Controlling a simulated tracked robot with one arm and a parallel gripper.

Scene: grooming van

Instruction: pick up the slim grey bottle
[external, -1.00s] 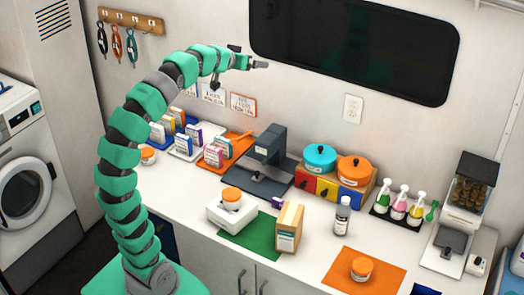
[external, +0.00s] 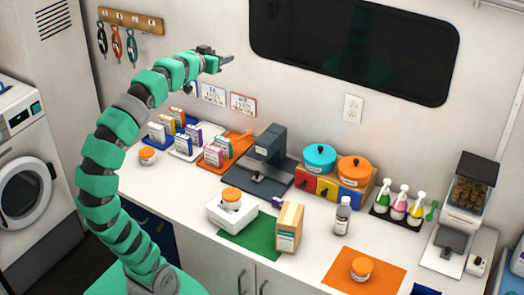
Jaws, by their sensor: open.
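My gripper (external: 228,60) is high above the back left of the counter, near the wall, open and empty. It is far up and to the left of the bottle, not touching anything. Nothing hides the bottle.
A tan box (external: 289,228) stands close left of the bottle. Behind are colored drawers with a teal pot (external: 319,158) and an orange pot (external: 354,170). Spray bottles (external: 398,205) stand to the right. An orange mat (external: 338,271) with a jar lies in front.

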